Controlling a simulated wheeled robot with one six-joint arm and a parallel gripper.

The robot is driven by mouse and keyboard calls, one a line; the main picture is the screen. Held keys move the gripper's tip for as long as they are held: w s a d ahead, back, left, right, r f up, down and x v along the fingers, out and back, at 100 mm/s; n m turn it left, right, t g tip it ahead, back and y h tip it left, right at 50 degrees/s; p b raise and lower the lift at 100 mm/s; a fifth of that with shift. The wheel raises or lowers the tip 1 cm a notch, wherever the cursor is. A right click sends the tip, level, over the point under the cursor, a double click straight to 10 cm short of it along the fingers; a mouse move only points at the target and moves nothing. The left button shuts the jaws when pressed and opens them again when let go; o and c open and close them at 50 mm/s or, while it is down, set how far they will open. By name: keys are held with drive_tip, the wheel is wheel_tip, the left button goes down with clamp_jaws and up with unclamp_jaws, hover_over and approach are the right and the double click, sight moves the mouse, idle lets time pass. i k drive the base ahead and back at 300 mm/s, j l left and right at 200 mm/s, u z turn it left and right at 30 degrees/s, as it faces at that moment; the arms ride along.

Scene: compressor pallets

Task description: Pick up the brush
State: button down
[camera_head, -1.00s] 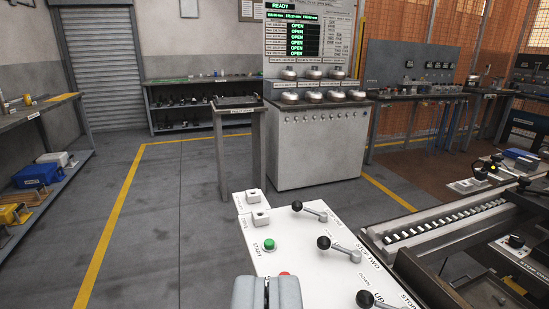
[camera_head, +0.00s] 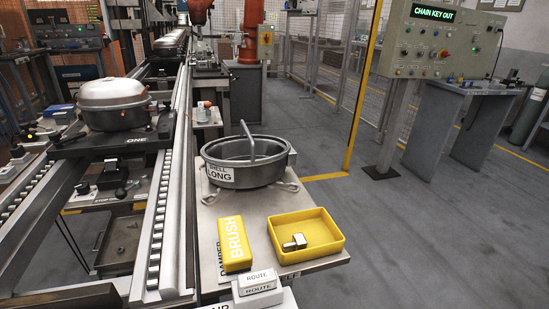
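A yellow block-shaped brush (camera_head: 235,244) with white BRUSH lettering lies on a light shelf plate (camera_head: 212,215), just left of a yellow tray. It looks free on its top and front side. My gripper does not show in the current view, so its opening and its distance to the brush cannot be seen.
The yellow tray (camera_head: 334,238) holds a small metal piece (camera_head: 295,242). A round grey shell (camera_head: 246,168) labelled SHELL LONG stands behind the brush. White ROUTE blocks (camera_head: 258,284) are in front. A conveyor rail (camera_head: 160,230) runs along the left. Open floor lies right.

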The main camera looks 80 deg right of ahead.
sight(237, 256)
drive_tip(key=k+j+z, duration=0.15)
drive_tip(key=z, duration=0.3)
drive_tip(key=k+j+z, duration=0.15)
drive_tip(key=z, duration=0.35)
drive_tip(key=k+z, duration=0.2)
drive_tip(key=z, duration=0.25)
drive_tip(key=k, duration=0.25)
drive_tip(key=l+u, duration=0.35)
drive_tip(key=l, duration=0.3)
drive_tip(key=l+u, duration=0.3)
drive_tip(key=l, duration=0.4)
drive_tip(key=k+l+u, duration=0.1)
drive_tip(key=l+u, duration=0.25)
drive_tip(key=l, duration=0.3)
drive_tip(key=k, duration=0.65)
